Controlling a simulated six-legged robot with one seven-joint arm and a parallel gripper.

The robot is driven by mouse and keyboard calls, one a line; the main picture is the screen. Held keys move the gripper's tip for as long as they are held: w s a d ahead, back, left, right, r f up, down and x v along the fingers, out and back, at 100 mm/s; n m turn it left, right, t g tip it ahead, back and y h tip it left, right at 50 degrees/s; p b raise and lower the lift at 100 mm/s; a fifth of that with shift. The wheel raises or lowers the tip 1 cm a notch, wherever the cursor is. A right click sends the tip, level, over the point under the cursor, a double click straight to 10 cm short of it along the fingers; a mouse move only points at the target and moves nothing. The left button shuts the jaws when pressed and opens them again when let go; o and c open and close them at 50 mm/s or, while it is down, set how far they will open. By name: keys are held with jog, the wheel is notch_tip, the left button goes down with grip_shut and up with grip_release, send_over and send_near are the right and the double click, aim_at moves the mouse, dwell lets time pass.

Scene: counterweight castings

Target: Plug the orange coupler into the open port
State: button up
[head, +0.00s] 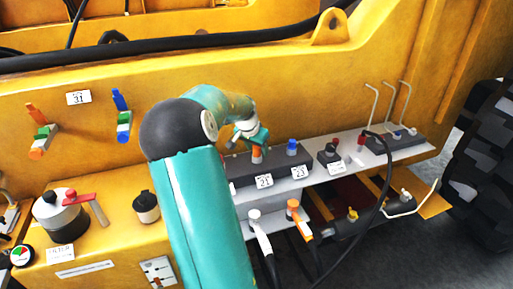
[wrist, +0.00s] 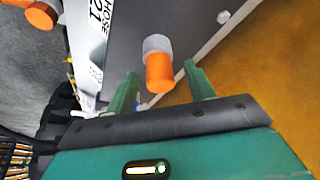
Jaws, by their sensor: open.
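An orange coupler (head: 293,206) with a black hose stands in the lower rack, beside a white one (head: 254,216). Orange parts show at the top left of the wrist view (wrist: 40,16); I cannot tell if they are this coupler. A dark port block (head: 240,167) on the ledge has tags 21 and 23. An orange cylinder (head: 257,154) sits on it by tag 21, and a blue one (head: 292,146) by tag 23. My gripper (head: 250,136) is open at the orange cylinder. In the wrist view this cylinder (wrist: 160,74), with a grey collar, lies between the open fingers (wrist: 160,68).
A red-topped fitting (head: 331,149) and another dark block (head: 395,140) with wire loops stand to the right. A black hose (head: 385,185) hangs over the ledge there. The yellow machine wall (head: 290,90) rises close behind. A black tyre (head: 490,170) stands far right.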

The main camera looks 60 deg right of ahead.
jog(key=v, duration=1.3)
jog(key=shift+r, duration=0.4)
jog(key=shift+w+a, duration=0.1)
jog(key=shift+w, duration=0.05)
jog(key=w+a+r+n+t+y, duration=0.1)
jog(key=w+a+n, duration=0.2)
jog(key=a, duration=0.6)
jog(key=w+a+n+t+y, duration=0.1)
jog(key=w+a+n+t, duration=0.15)
jog(key=a, duration=0.65)
jog(key=w+a+r+n+t+y, duration=0.1)
jog(key=w+a+n, duration=0.15)
jog(key=a, duration=0.65)
jog(key=s+a+f+n, duration=0.1)
jog(key=s+a+n, duration=0.2)
jog(key=a, duration=0.5)
jog(key=s+a+n+t+y, duration=0.1)
jog(key=s+a+n, duration=0.2)
jog(key=a, duration=0.5)
jog(key=s+a+f+n, duration=0.1)
jog(key=s+a+n, duration=0.2)
jog(key=a, duration=0.6)
jog(key=shift+f+n+y, duration=0.3)
jog(key=shift+f+n, duration=0.05)
jog(key=shift+n, duration=0.75)
jog(key=shift+t, duration=0.25)
